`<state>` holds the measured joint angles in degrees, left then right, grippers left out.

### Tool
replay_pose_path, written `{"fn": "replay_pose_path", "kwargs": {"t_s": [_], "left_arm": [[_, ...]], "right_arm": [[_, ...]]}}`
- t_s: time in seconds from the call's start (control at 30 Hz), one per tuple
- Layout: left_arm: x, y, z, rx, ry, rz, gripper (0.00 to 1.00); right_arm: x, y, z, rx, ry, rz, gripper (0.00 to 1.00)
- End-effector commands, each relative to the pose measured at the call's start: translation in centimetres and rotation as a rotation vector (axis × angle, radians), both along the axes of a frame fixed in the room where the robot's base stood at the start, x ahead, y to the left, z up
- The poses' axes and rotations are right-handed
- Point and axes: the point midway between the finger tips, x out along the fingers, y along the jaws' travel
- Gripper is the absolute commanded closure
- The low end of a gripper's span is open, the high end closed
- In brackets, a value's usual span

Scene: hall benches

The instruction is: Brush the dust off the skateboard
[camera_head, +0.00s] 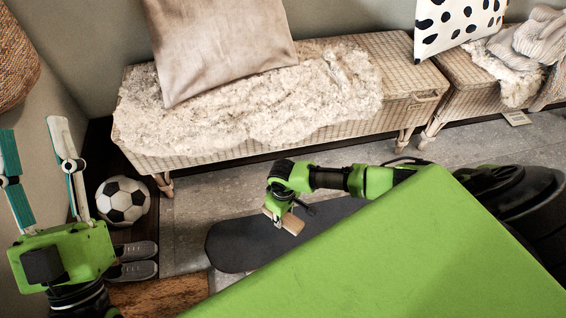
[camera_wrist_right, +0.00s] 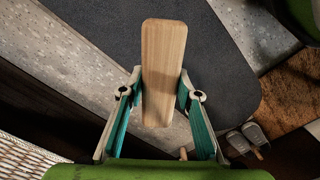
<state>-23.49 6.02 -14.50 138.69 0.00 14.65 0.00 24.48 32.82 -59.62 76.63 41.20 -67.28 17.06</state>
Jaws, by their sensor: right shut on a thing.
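The skateboard (camera_head: 232,246) is a dark grey deck lying flat on the floor in front of the bench, partly hidden by my right arm and a green part of my own body. Its dark surface also shows in the right wrist view (camera_wrist_right: 222,75). My right gripper (camera_head: 278,208) is shut on a pale wooden brush (camera_wrist_right: 163,70). The brush (camera_head: 292,224) is over the board in the head view; I cannot tell whether it touches. Its underside is hidden, and I cannot make out dust. My left gripper (camera_head: 34,135) is open and empty at the far left, away from the board.
A wicker bench (camera_head: 398,70) with a fleece (camera_head: 240,112) and cushion (camera_head: 222,45) stands behind the board. A football (camera_head: 123,201), grey shoes (camera_head: 138,262) and a brown mat (camera_head: 160,295) lie to the left. Some tiled floor (camera_head: 190,220) is clear.

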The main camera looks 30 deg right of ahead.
Motion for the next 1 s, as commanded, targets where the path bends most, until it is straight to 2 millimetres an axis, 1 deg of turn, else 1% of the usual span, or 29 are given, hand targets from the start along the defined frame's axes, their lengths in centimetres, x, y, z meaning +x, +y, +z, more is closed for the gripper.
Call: {"fn": "replay_pose_path", "kwargs": {"t_s": [0.4,0.6,0.77,1.0], "left_arm": [[2.2,-0.2,-3.0,0.051,0.174,0.009,0.6],[2.8,-0.2,-4.3,0.068,0.237,0.012,0.6],[3.0,-0.2,-4.7,0.073,0.254,0.014,0.6],[3.0,-0.2,-4.7,0.073,0.255,0.014,0.6]], "right_arm": [[0.0,-0.1,0.7,0.0,0.0,-0.001,0.86],[-0.1,-0.2,0.9,0.0,0.0,-0.001,0.86],[-0.1,-0.2,0.9,0.0,0.0,-0.001,0.86],[-0.1,-0.2,0.9,0.0,0.0,-0.001,0.86]]}}
